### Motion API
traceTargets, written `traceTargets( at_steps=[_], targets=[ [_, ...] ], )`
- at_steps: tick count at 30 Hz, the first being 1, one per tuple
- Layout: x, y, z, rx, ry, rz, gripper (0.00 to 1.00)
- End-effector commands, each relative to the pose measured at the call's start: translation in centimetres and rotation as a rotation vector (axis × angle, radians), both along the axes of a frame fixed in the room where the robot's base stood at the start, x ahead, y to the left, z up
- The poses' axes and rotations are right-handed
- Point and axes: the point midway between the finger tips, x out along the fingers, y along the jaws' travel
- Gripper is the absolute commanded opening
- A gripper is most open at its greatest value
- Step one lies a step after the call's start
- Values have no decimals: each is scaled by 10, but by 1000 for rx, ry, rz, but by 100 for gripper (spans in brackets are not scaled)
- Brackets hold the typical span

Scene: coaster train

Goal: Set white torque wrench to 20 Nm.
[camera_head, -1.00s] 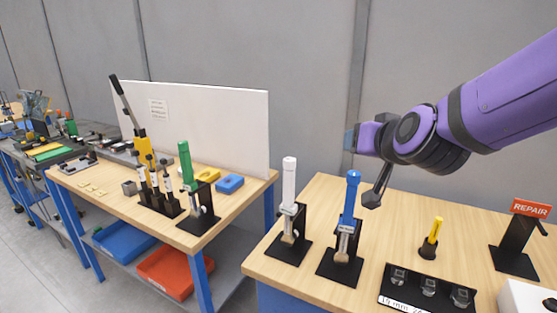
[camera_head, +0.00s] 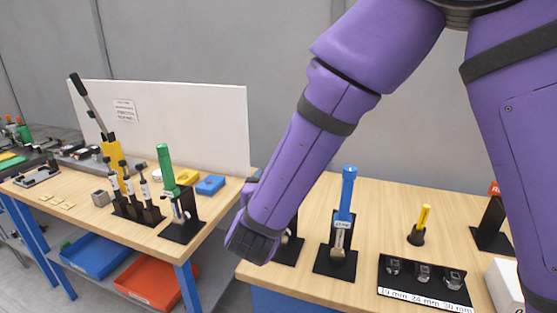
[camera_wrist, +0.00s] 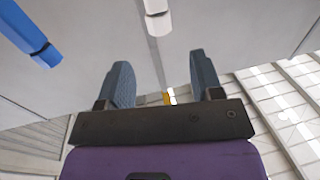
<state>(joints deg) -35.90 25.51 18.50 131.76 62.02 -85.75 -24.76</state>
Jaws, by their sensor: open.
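The white torque wrench is mostly hidden behind my arm in the head view; only the lower part of its black stand (camera_head: 289,252) shows. In the wrist view its white handle (camera_wrist: 158,20) comes in from the top edge, beyond and roughly between the fingertips of my gripper (camera_wrist: 162,60). The fingers are apart with nothing between them, and the handle appears clear of them. The wrench's scale and setting cannot be read. In the head view my fingers are not clearly visible.
The blue torque wrench (camera_head: 346,195) stands just right of the white one; its handle also shows in the wrist view (camera_wrist: 32,38). A yellow tool (camera_head: 424,218) and a socket tray (camera_head: 425,288) are further right. A green wrench (camera_head: 166,170) stands on the left table.

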Motion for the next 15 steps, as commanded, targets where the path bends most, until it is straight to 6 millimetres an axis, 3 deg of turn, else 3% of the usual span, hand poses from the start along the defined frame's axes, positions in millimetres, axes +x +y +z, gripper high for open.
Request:
traceTargets(
  at_steps=[15],
  targets=[
    [82, -15, 0, 2, 1, -1, 60]
  ],
)
